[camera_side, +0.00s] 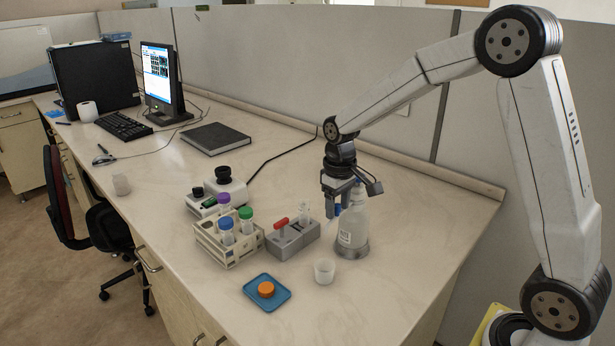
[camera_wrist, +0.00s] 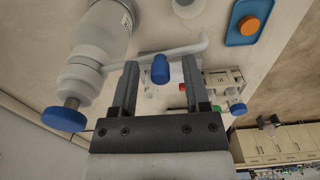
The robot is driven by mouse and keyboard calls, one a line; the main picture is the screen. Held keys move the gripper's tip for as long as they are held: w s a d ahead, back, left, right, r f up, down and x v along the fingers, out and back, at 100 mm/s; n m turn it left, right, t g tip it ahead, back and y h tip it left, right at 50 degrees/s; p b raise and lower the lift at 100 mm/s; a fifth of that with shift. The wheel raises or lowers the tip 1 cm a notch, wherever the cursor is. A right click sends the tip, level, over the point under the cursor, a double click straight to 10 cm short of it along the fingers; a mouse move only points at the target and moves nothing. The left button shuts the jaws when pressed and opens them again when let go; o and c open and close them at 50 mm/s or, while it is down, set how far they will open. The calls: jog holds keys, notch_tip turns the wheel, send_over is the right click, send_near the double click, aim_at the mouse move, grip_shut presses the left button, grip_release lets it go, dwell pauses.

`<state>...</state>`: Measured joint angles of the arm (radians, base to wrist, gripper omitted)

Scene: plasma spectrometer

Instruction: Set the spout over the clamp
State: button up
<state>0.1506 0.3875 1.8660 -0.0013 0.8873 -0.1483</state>
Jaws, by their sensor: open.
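A translucent white bottle (camera_side: 352,228) with a label stands upright on a round grey base (camera_side: 354,250). In the wrist view the bottle (camera_wrist: 103,32) has a blue knob (camera_wrist: 64,115) and a thin white bent spout (camera_wrist: 175,50) reaching right. A blue piece (camera_wrist: 160,69) by the spout shows between my fingers (camera_wrist: 161,64). My gripper (camera_side: 340,203) points down at the bottle's top, open, fingers apart on both sides of the blue piece; contact is unclear. The clamp appears to be the grey block with a red lever (camera_side: 281,222), left of the bottle, with a clear vial (camera_side: 304,210) upright at it.
A rack (camera_side: 228,245) of capped tubes stands left of the grey block. A small white cup (camera_side: 324,271) and a blue tray (camera_side: 280,297) with an orange cap (camera_side: 266,289) are in front. A white device (camera_side: 223,182) stands behind the rack. The bench right of the bottle is clear.

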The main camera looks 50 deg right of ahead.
jog(key=shift+f, duration=0.1)
grip_shut()
dwell(1.4)
